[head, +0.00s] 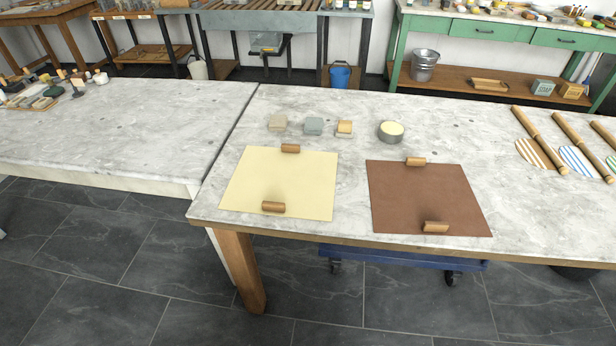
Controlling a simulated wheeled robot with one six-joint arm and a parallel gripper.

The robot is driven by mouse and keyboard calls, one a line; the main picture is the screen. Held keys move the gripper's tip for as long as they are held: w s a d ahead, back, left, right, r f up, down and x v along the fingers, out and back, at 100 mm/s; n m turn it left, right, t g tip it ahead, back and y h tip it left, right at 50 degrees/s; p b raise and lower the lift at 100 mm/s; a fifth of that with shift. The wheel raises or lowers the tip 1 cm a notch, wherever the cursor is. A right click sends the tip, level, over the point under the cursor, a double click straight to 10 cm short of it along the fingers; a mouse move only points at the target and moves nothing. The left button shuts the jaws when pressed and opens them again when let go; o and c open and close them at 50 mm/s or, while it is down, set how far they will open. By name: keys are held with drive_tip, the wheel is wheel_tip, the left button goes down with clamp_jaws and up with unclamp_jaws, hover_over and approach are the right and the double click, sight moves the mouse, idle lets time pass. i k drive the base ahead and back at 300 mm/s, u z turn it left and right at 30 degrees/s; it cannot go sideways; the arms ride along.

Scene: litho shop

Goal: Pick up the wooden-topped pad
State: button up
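Three small square blocks stand in a row on the marble-look table behind the cream sheet. The rightmost, a small pad with a tan wood-coloured top (344,126) and a paler lower part, looks like the wooden-topped pad. To its left are a blue-grey block (313,126) and a beige-grey block (278,122). The pad stands apart from the blue-grey block, with a clear gap. My gripper is not in view.
A round grey tin with cream contents (391,131) stands right of the pad. The cream sheet (280,185) and brown sheet (425,200) each carry two wooden cylinders. Bamboo-like rods (540,137) lie at right. The table's front edge (400,249) is near; floor is open before it.

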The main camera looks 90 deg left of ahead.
sight(344, 129)
drive_tip(key=u, duration=2.45)
